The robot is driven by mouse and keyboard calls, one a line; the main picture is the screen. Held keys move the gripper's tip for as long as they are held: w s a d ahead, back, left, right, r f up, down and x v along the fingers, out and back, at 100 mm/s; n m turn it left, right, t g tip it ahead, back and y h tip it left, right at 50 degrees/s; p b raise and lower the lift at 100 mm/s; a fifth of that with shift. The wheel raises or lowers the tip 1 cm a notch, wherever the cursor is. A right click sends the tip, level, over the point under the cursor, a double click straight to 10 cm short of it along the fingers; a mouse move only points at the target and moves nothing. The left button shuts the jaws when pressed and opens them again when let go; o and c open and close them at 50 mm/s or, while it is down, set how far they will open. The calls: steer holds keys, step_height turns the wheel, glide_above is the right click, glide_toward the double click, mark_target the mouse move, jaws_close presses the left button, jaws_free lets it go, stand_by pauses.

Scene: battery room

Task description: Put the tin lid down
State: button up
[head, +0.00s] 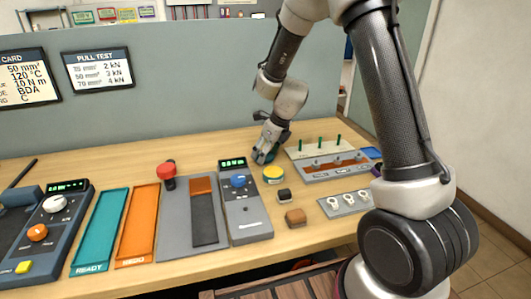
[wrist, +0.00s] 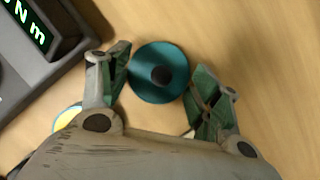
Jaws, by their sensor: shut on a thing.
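The tin lid is a teal disc with a black knob, between the fingertips in the wrist view (wrist: 147,84). My gripper (wrist: 163,88) is shut on it, with one green-padded finger at each side. In the head view my gripper (head: 266,153) is low over the wooden bench, behind the yellow-topped round tin (head: 273,175). The lid is mostly hidden by the fingers there. I cannot tell whether it touches the bench. The tin's yellow top also shows at the lower left of the wrist view (wrist: 66,121), partly behind my gripper.
A grey device with a green display (head: 240,205) stands left of the tin. A rack with green pegs (head: 321,152) stands to the right. A black block (head: 284,195) and a brown block (head: 296,217) lie in front. Bare bench (wrist: 265,60) lies right of the lid.

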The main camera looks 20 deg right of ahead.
steer(key=shift+f, duration=0.25)
steer(key=o, duration=0.8)
steer(key=s+d+r+n, duration=0.3)
steer(key=s+r, duration=0.2)
steer(key=r, duration=0.4)
steer(key=s+d+r+n, duration=0.3)
steer(key=s+r, duration=0.2)
steer(key=r, duration=0.3)
steer(key=s+d+r+n+h, duration=0.1)
steer(key=s+d+r+n, duration=0.1)
steer(key=s+n, duration=0.5)
steer(key=s+d+r+n+h, duration=0.1)
steer(key=s+d+r+n, duration=0.1)
steer(key=s+n, duration=0.5)
steer(key=s+d+r+n, duration=0.1)
steer(key=s+d+n, duration=0.3)
steer(key=s+n, duration=0.4)
steer(key=shift+s+d+r+t+h, duration=0.2)
steer(key=shift+s+r+t+h, duration=0.15)
steer(key=shift+s, duration=0.45)
